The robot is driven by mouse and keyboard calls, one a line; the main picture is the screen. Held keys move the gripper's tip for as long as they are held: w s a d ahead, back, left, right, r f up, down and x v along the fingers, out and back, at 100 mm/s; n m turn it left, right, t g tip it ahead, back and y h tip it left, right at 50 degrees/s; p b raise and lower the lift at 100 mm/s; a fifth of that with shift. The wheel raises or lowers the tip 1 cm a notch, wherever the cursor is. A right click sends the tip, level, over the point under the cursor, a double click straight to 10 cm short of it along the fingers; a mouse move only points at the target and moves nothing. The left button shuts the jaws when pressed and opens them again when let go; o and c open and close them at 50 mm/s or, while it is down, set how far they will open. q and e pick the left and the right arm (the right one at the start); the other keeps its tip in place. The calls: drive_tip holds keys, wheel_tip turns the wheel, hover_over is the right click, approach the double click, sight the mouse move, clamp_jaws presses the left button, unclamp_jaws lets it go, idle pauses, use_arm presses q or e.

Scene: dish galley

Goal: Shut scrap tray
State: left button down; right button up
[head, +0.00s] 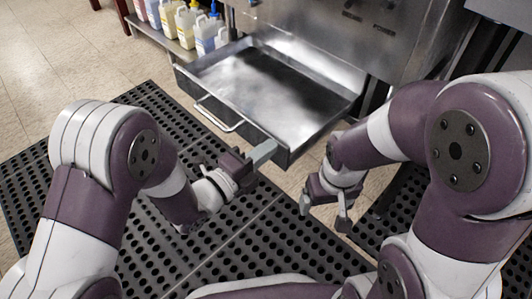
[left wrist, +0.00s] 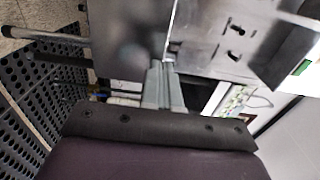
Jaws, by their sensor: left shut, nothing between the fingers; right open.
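The scrap tray (head: 268,88) is a wide, shallow steel drawer, pulled out from under the steel unit and empty. Its bar handle (head: 218,118) is on the front face. My left gripper (head: 265,151) is shut and empty, with its fingertips at the tray's front, near the right corner. In the left wrist view its shut fingers (left wrist: 163,82) point at the tray's steel front (left wrist: 130,35); I cannot tell whether they touch. My right gripper (head: 324,213) is open and empty, below and right of the tray's front corner.
The steel unit (head: 345,35) stands behind the tray. Several bottles (head: 187,25) stand on a low shelf (head: 152,32) left of the tray. Black perforated mats (head: 100,215) cover the tiled floor (head: 50,60) in front. The tray's inside is clear.

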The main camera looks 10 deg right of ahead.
use_arm(q)
drive_tip(key=shift+w+d, duration=0.1)
drive_tip(key=shift+d, duration=0.1)
drive_tip(key=b+x, duration=0.2)
drive_tip(key=x, duration=1.2)
drive_tip(key=shift+w+d, duration=0.15)
drive_tip(key=shift+d, duration=0.1)
hover_over(324, 122)
drive_tip(key=s, duration=0.1)
drive_tip(key=shift+a, duration=0.45)
drive_tip(key=shift+w+d+b, duration=0.3)
drive_tip(key=shift+w+d, duration=0.15)
drive_tip(key=shift+d, duration=0.1)
use_arm(e)
drive_tip(key=shift+w+d+f, duration=0.35)
drive_tip(key=shift+d+f, duration=0.1)
drive_tip(key=shift+f, duration=0.25)
drive_tip(key=shift+w+d+f, duration=0.3)
drive_tip(key=shift+d+f, duration=0.15)
drive_tip(key=shift+f, duration=0.2)
